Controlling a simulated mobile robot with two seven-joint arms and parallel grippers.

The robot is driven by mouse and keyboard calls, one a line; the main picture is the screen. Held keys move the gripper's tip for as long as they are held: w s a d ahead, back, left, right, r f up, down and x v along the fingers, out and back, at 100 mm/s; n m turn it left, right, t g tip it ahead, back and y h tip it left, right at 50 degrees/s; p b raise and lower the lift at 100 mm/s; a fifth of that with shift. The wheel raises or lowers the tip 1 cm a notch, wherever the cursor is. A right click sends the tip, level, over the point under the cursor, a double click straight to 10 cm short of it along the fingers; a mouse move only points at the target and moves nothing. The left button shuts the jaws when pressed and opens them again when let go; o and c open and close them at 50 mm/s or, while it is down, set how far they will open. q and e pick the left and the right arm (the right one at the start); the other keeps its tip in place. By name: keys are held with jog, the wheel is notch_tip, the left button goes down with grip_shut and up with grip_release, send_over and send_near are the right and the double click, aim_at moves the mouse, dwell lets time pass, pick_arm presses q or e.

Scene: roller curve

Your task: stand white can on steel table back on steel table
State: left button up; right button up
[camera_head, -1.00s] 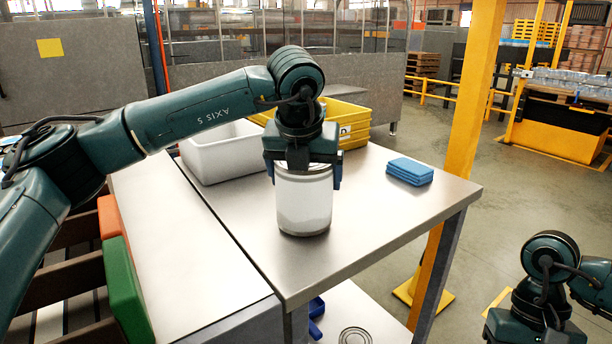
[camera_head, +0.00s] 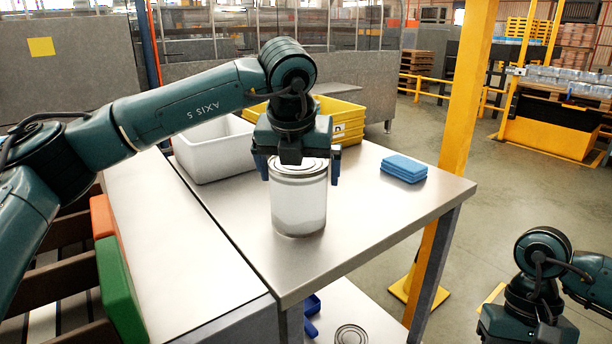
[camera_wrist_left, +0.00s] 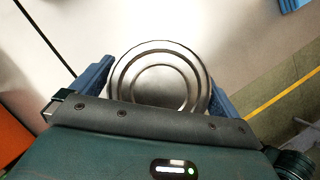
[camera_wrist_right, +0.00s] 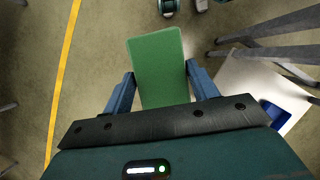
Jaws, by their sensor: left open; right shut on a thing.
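The white can (camera_head: 299,207) with a ringed metal lid stands upright on the steel table (camera_head: 385,215). Its round lid (camera_wrist_left: 160,80) shows in the left wrist view between the fingers. My left gripper (camera_head: 299,175) is open just above and around the can's top, one blue finger on each side. In the left wrist view the can's near edge is hidden by the gripper body. My right gripper (camera_wrist_right: 160,90) is shut on a green block (camera_wrist_right: 160,65), seen in the right wrist view. In the head view the right fingers are out of frame.
A can (camera_head: 351,335) sits below the table. A yellow post (camera_head: 466,90) rises beyond the right side. The table's front right is clear.

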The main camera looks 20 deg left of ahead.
pick_arm(q)
jog(key=b+v, duration=0.1)
jog(key=v, duration=0.9)
jog(key=shift+s+r, duration=0.1)
jog(key=shift+r, duration=0.2)
jog(key=shift+s+d, duration=0.1)
